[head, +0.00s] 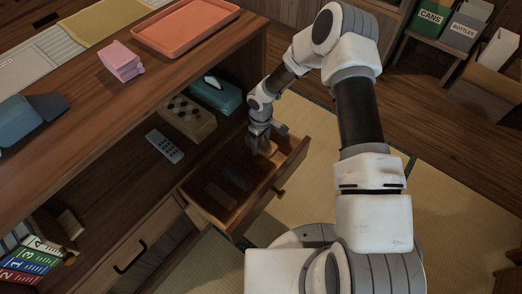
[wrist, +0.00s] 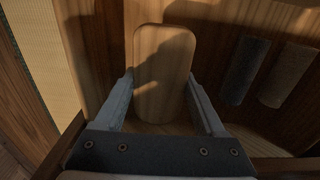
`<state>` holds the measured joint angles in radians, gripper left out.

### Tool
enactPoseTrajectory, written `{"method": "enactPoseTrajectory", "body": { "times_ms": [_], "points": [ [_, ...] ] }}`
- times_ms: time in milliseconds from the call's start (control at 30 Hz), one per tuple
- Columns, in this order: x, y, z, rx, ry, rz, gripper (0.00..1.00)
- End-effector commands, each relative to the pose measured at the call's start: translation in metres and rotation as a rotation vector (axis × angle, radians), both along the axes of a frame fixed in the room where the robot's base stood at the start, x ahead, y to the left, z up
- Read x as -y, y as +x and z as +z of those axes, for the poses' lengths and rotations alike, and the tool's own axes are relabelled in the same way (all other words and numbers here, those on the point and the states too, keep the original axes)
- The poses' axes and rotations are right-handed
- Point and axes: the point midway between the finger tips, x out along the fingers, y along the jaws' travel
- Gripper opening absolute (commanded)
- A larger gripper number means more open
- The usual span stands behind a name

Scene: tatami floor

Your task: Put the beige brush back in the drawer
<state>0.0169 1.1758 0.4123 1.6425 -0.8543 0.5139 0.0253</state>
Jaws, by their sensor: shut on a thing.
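My gripper (head: 264,130) reaches down into the far end of the open drawer (head: 234,226). In the wrist view my gripper (wrist: 162,100) has its two fingers on either side of the beige brush (wrist: 164,72), a light wooden block with rounded corners, and is shut on it. In the head view the brush (head: 266,146) shows just below the fingers, within the drawer walls. I cannot tell whether it touches the drawer floor. Two dark flat items (wrist: 244,70) (wrist: 288,76) lie in the drawer beside it.
Above the drawer, an open shelf holds a remote (head: 165,145), a box with dark round spots (head: 188,118) and a teal tissue box (head: 215,95). A pink stack (head: 122,60) and an orange tray (head: 186,26) sit on the top. Tatami floor (head: 325,175) lies right of the drawer.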

Motion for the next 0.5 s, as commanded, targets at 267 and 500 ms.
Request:
{"method": "enactPoseTrajectory", "body": {
  "times_ms": [267, 500],
  "points": [
    [0.000, -0.001, -0.036, -0.002, 0.001, -0.001, 0.20],
    [0.000, 0.000, -0.036, 0.001, 0.001, -0.001, 0.20]
  ]
}}
